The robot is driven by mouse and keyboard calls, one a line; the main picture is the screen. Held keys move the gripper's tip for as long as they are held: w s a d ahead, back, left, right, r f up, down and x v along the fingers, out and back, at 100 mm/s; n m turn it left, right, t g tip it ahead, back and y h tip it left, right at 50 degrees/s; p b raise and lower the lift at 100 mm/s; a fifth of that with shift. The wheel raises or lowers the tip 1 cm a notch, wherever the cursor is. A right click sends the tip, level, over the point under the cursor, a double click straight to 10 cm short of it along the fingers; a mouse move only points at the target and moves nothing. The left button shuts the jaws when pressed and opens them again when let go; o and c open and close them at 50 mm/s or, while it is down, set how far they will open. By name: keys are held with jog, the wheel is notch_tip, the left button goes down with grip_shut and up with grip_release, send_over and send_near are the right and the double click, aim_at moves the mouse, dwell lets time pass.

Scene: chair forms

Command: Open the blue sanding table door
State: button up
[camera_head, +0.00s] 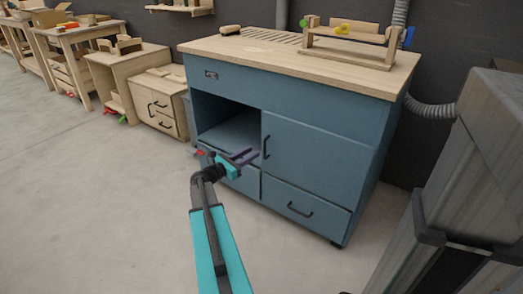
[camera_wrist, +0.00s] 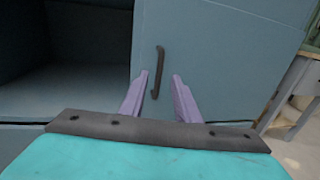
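The blue sanding table (camera_head: 230,84) stands in the middle of the head view with a pale wooden top. Its door (camera_head: 315,150) is shut, to the right of an open compartment. A dark vertical handle (camera_head: 266,147) sits near the door's left edge. The handle also shows in the wrist view (camera_wrist: 158,72), upright between my two purple fingers. My gripper (camera_head: 248,156) is in front of the cabinet, close to the handle's lower left in the head view. In the wrist view my gripper (camera_wrist: 160,92) is open and empty. Whether the fingertips reach around the handle cannot be told.
The open compartment (camera_head: 228,125) is empty, and drawers lie below it and below the door (camera_head: 300,205). A wooden frame (camera_head: 345,45) stands on the top. A grey pillar-like object (camera_head: 485,120) is at right. Wooden benches (camera_head: 125,70) line the left; the grey floor in front is clear.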

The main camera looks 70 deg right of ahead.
jog(key=b+x, duration=0.1)
jog(key=x, duration=0.6)
jog(key=shift+b, duration=0.3)
grip_shut()
